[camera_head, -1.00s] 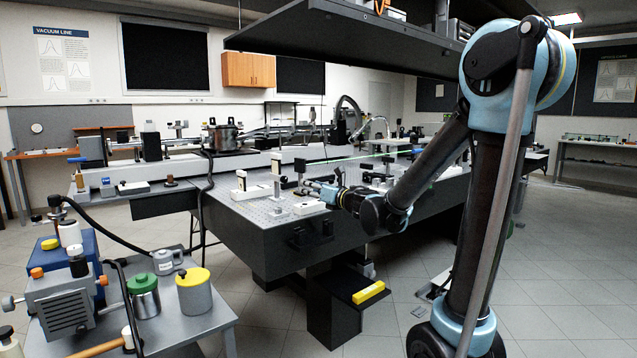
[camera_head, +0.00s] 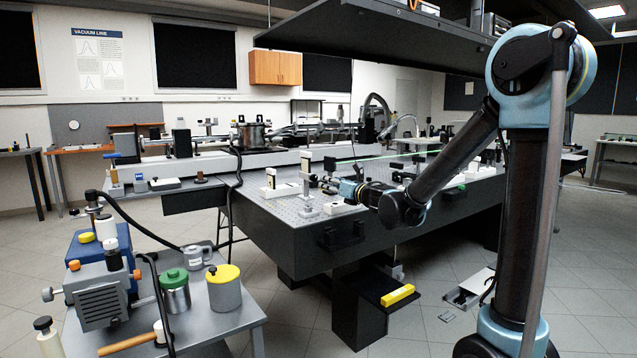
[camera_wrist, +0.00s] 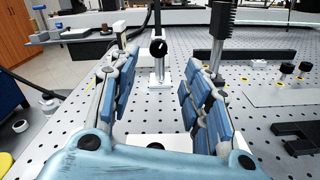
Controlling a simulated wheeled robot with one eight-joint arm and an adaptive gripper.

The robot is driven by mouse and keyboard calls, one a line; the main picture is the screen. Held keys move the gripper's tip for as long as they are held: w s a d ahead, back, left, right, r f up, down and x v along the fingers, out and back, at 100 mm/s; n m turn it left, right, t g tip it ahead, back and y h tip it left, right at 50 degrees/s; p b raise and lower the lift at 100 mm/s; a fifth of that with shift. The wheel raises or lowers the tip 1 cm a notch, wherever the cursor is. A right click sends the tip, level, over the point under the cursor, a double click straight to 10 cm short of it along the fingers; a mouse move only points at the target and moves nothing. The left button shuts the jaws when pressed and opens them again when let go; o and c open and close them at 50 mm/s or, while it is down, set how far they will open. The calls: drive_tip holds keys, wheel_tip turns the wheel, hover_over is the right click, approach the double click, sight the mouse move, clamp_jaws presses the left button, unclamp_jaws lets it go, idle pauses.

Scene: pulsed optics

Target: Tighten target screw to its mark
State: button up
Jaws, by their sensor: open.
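In the wrist view, a small round black screw head (camera_wrist: 158,48) with a white line across it sits on top of a pale post (camera_wrist: 160,72). The post stands upright on the perforated optical table. My gripper (camera_wrist: 157,80) is open. Its blue-padded fingers stand to either side of the post in the picture, with nothing held between them. The screw head appears beyond the fingertips, apart from them. In the head view my gripper (camera_head: 333,187) is over the near edge of the table, beside small posts; the screw is too small to tell there.
A tall black ribbed post (camera_wrist: 220,35) stands close to the right finger. A white block (camera_wrist: 160,142) lies below my gripper. Black knobs (camera_wrist: 287,68) are on a plate at right. A green beam (camera_head: 390,156) crosses above the table (camera_head: 285,228). A dark shelf (camera_head: 370,35) hangs overhead.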

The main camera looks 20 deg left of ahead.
sight(316, 178)
drive_tip(key=x, duration=0.9)
